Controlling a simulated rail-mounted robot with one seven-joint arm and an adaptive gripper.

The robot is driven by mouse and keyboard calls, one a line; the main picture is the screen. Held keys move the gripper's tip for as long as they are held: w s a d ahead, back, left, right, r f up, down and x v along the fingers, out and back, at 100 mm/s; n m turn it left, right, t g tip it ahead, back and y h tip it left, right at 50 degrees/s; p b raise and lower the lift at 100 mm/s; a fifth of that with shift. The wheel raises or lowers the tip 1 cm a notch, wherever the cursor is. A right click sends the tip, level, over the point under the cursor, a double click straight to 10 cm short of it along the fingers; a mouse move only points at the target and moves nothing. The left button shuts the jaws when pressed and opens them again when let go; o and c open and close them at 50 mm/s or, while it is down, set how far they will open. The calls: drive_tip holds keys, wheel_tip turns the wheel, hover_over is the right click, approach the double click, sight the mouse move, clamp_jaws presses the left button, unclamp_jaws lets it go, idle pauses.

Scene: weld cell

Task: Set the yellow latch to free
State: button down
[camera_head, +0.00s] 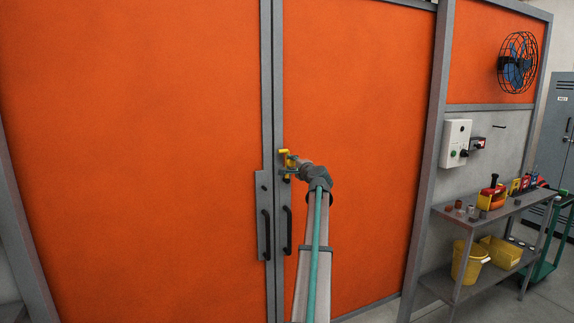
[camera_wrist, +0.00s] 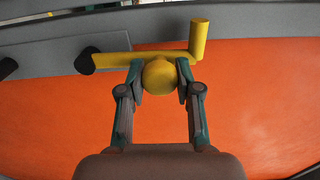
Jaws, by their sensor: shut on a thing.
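The yellow latch (camera_head: 284,153) is on the grey frame where the two orange door panels meet, above the black door handles. In the wrist view the latch (camera_wrist: 120,61) is a flat yellow bar with a round knob (camera_wrist: 159,77) and an upright yellow cylinder (camera_wrist: 199,39) at its right end. My gripper (camera_wrist: 160,78) has its two fingers on either side of the round knob and is shut on it. In the head view my gripper (camera_head: 292,165) is small at the latch and partly hides it.
Two black vertical handles (camera_head: 266,235) (camera_head: 288,230) are below the latch. To the right are a grey shelf (camera_head: 478,222) with tools and yellow bins, a white control box (camera_head: 455,143) and a fan (camera_head: 518,64). Open floor lies at the lower right.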

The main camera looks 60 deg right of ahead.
drive_tip(key=c, duration=0.8)
unclamp_jaws()
drive_tip(key=v, duration=1.2)
